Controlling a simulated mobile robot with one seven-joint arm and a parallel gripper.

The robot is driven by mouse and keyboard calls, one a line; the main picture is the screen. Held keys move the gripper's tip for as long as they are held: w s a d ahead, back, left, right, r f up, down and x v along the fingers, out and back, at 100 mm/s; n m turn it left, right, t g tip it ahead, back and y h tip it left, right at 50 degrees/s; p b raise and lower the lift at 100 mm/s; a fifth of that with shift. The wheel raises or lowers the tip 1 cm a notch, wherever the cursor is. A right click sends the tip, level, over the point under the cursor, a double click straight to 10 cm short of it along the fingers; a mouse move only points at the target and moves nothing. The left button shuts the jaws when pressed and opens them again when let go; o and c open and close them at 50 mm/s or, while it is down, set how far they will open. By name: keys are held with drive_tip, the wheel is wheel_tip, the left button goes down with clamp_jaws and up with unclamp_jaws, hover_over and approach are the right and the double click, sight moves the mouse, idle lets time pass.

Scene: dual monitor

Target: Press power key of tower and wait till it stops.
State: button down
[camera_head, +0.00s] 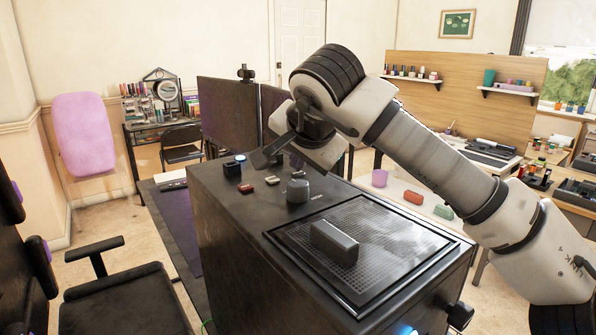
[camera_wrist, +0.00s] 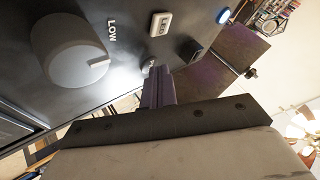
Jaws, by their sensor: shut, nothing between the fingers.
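The black tower (camera_head: 225,215) stands in front of me, its top panel facing up. A round button with a blue-lit ring (camera_head: 240,158) sits near the far left corner of the top; it also shows at the upper edge of the wrist view (camera_wrist: 223,15). No power label is readable. My gripper (camera_head: 260,160) is shut and empty, low over the far end of the panel. In the wrist view its fingertips (camera_wrist: 158,72) are left of and below the lit button, apart from it in the picture. Whether they touch the panel is unclear.
A large knob (camera_head: 298,190) marked LOW stands on the panel, with an LED switch (camera_wrist: 161,22) and a dark block (camera_wrist: 190,50) nearby. A grey box (camera_head: 335,242) lies on the mesh vent. Dark monitors (camera_head: 228,118) stand behind the tower; a chair (camera_head: 125,300) is at left.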

sight(299, 175)
drive_tip(key=shift+r+p, duration=0.45)
drive_tip(key=shift+r, duration=0.3)
wheel_tip(299, 175, up, 5)
drive_tip(key=p, duration=0.4)
idle(0.5)
